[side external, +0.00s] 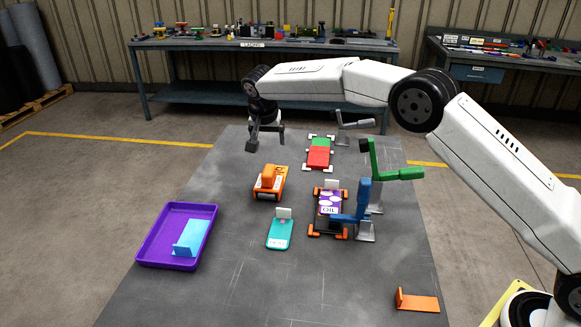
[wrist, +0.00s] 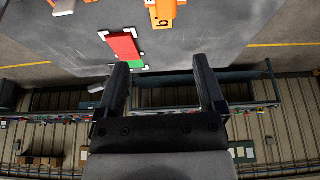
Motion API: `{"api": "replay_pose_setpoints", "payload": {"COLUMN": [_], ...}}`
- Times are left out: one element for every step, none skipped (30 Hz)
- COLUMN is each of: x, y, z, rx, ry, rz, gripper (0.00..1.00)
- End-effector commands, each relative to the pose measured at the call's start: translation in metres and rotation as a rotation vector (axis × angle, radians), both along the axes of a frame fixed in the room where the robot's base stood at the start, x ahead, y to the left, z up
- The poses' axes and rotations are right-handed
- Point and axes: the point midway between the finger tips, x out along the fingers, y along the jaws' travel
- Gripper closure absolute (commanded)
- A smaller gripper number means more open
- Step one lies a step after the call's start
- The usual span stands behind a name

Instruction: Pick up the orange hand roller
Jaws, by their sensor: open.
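The orange hand roller (side external: 268,183) appears to be the blocky orange piece with a raised orange grip and dark marks, on the grey table left of the middle. In the wrist view the roller (wrist: 163,12) is at the top edge, partly cut off. My gripper (side external: 266,146) is open and empty above the far end of the table, beyond the roller and apart from it. In the wrist view my gripper (wrist: 160,62) has its two dark fingers wide apart, with nothing between them.
A red and green plate (side external: 318,154) lies in corner brackets to the roller's right. Nearer are an OIL-labelled piece (side external: 329,208) in orange brackets and blue (side external: 362,203) and green (side external: 392,172) clamps. A teal piece (side external: 280,234), purple tray (side external: 150,258) and orange plate (side external: 418,303) lie nearer.

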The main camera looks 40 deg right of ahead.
Motion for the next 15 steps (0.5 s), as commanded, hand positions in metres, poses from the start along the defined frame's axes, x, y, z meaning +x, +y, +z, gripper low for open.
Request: {"api": "replay_pose_setpoints", "payload": {"x": [0.003,0.004,0.005,0.007,0.007,0.009,0.01,0.01,0.009,0.009,0.009,0.009,0.009,0.009,0.009], "y": [0.002,0.002,0.003,0.004,0.004,0.005,0.005,0.006,0.005,0.005,0.005,0.005,0.005,0.005,0.005], "z": [-0.002,-0.003,-0.004,-0.004,-0.005,-0.006,-0.007,-0.011,-0.02,-0.025,-0.03,-0.035,-0.041,-0.046,-0.051], "rx": [-0.002,-0.002,-0.002,-0.003,-0.003,-0.004,-0.004,-0.005,-0.005,-0.005,-0.005,-0.006,-0.006,-0.006,-0.006], "ry": [-0.004,-0.007,-0.009,-0.012,-0.014,-0.016,-0.017,-0.017,-0.015,-0.014,-0.015,-0.016,-0.014,-0.014,-0.016], "rz": [-0.009,-0.014,-0.022,-0.028,-0.032,-0.038,-0.043,-0.046,-0.045,-0.045,-0.045,-0.044,-0.044,-0.044,-0.044], "gripper": [0.12,0.12,0.12,0.12,0.12,0.12,0.12,0.12,0.12,0.12,0.12,0.12,0.12,0.12,0.12]}}
